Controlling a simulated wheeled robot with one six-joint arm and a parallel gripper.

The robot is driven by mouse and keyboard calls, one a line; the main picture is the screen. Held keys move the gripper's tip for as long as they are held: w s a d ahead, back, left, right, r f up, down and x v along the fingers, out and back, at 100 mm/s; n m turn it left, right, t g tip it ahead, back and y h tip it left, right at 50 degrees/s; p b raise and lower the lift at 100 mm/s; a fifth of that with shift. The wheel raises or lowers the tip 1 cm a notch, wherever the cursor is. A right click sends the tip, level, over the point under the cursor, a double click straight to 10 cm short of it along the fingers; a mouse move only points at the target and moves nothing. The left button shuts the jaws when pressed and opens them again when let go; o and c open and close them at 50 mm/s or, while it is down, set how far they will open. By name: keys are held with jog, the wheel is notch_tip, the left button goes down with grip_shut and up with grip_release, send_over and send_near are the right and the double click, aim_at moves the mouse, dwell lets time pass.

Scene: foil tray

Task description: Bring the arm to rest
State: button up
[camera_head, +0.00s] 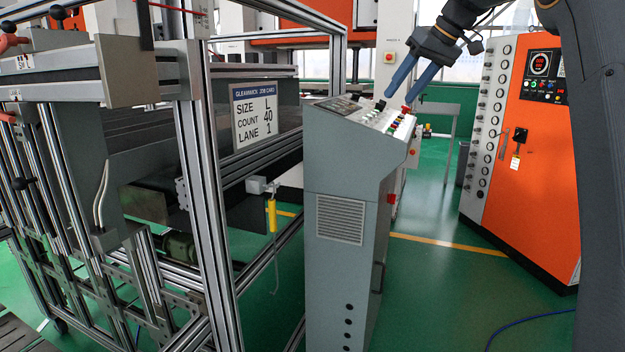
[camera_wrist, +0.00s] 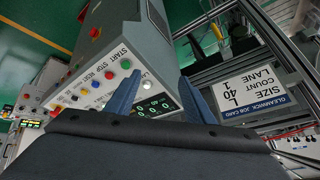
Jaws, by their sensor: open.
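My gripper (camera_head: 398,101) is open and empty, its two blue fingers apart and pointing down over the sloped top of a grey control console (camera_head: 340,250). In the wrist view the fingers (camera_wrist: 158,76) spread in front of the panel, with a small screen of green digits (camera_wrist: 153,105) partly between them. Coloured buttons (camera_wrist: 109,75) labelled START, STOP and RESET lie left of the fingers. I cannot tell whether the fingertips touch the panel. The dark arm (camera_head: 600,190) comes in from the right edge.
A job card (camera_head: 254,115) reading size L, count 40, lane 1 hangs on the metal-framed machine (camera_head: 215,200) at left. An orange cabinet (camera_head: 525,170) with knobs and a red display stands at right. Green floor is open between console and cabinet; a blue cable (camera_head: 530,320) lies there.

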jog(key=s+a+f+m+g+h, duration=0.1)
jog(key=s+f, duration=0.4)
jog(key=f, duration=0.3)
jog(key=s+a+f+m+h, duration=0.1)
jog(key=s+f, duration=0.3)
jog(key=f, duration=0.3)
jog(key=s+a+f+m+g+h, duration=0.1)
jog(key=s+f+m, duration=0.1)
jog(key=s+f, duration=0.45)
jog(key=s+f+g+h, duration=0.1)
jog(key=s+f, duration=0.8)
jog(key=s, duration=0.2)
jog(key=s+a+f, duration=0.1)
jog(key=s+f, duration=0.8)
jog(key=s, duration=0.3)
jog(key=shift+f+m+g+h, duration=0.3)
jog(key=shift+f+g+h, duration=0.05)
jog(key=shift+g+h, duration=0.05)
jog(key=shift+s, duration=0.1)
